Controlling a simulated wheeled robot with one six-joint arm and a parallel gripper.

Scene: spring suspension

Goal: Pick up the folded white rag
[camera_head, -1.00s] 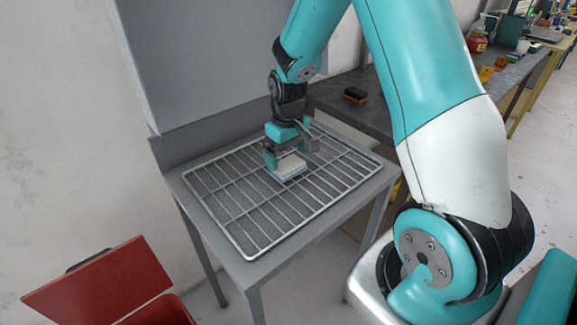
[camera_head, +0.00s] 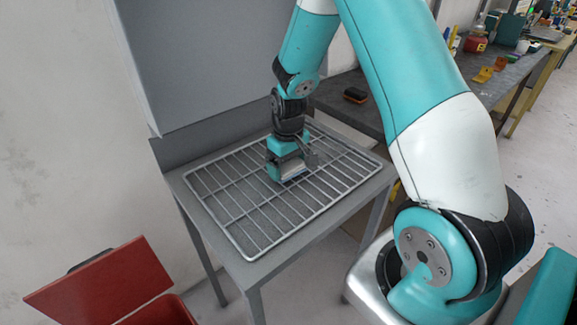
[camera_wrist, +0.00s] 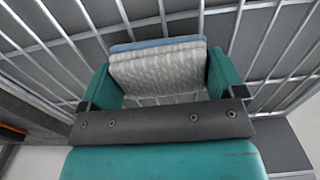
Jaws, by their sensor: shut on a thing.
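The folded rag (camera_wrist: 160,70) shows in the wrist view as a pale, patterned stack with a blue layer at its far edge. It sits between the two teal fingers of my gripper (camera_wrist: 160,82), which is shut on it from both sides. In the head view my gripper (camera_head: 290,174) is low over the wire rack, and only a small pale and bluish edge of the rag (camera_head: 294,174) shows; the rest is hidden by the gripper. I cannot tell whether the rag still touches the rack.
The wire rack (camera_head: 235,215) lies on a grey metal table (camera_head: 240,268) with a raised back panel. A dark workbench (camera_head: 385,98) stands behind at right, with a black and orange brush (camera_head: 355,95) on it. A red bin with an open lid (camera_head: 105,285) stands at lower left.

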